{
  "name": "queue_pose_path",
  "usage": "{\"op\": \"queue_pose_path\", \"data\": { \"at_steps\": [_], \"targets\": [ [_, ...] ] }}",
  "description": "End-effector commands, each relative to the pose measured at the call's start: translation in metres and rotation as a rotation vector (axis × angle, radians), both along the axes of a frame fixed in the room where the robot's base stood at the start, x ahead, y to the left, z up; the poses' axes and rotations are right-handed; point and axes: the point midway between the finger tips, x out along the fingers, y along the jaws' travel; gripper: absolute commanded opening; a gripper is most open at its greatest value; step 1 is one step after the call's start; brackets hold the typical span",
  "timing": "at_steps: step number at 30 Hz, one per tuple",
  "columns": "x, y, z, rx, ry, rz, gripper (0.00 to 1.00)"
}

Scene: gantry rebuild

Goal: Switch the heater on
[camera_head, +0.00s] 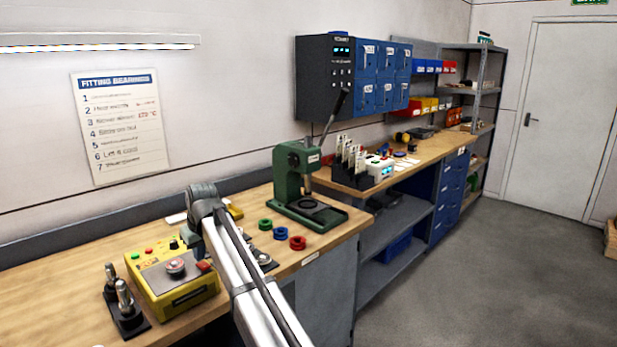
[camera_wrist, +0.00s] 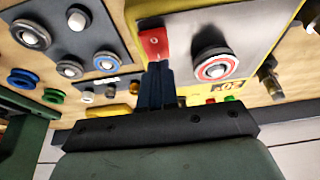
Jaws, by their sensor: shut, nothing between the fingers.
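The heater (camera_head: 172,290) is a yellow box with a grey top plate at the front left of the bench. It also shows in the wrist view (camera_wrist: 283,38). A red block-like part (camera_wrist: 153,42) sits at one edge of its plate, and shows in the head view too (camera_head: 204,266). A round bearing with a red ring (camera_wrist: 214,67) is on the plate. Green (camera_wrist: 225,99) and red (camera_wrist: 210,101) buttons lie along one edge. My gripper (camera_wrist: 154,68) is shut and empty, its fingertips close to the red part. I cannot tell whether they touch. The arm hides part of the heater in the head view.
Metal posts on a black base (camera_head: 124,308) stand left of the heater. A green press (camera_head: 297,175) stands behind to the right, with green, blue (camera_head: 280,233) and red (camera_head: 298,243) rings before it. A wall chart (camera_head: 122,130) hangs above. Bare bench (camera_head: 40,270) lies at left.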

Motion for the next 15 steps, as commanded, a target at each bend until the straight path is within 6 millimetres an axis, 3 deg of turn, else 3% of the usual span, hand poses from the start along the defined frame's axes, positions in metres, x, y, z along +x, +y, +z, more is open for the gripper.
{"op": "queue_pose_path", "data": {
  "at_steps": [15],
  "targets": [
    [0.001, 0.000, 0.034, 0.001, -0.001, 0.000, 0.00]
  ]
}}
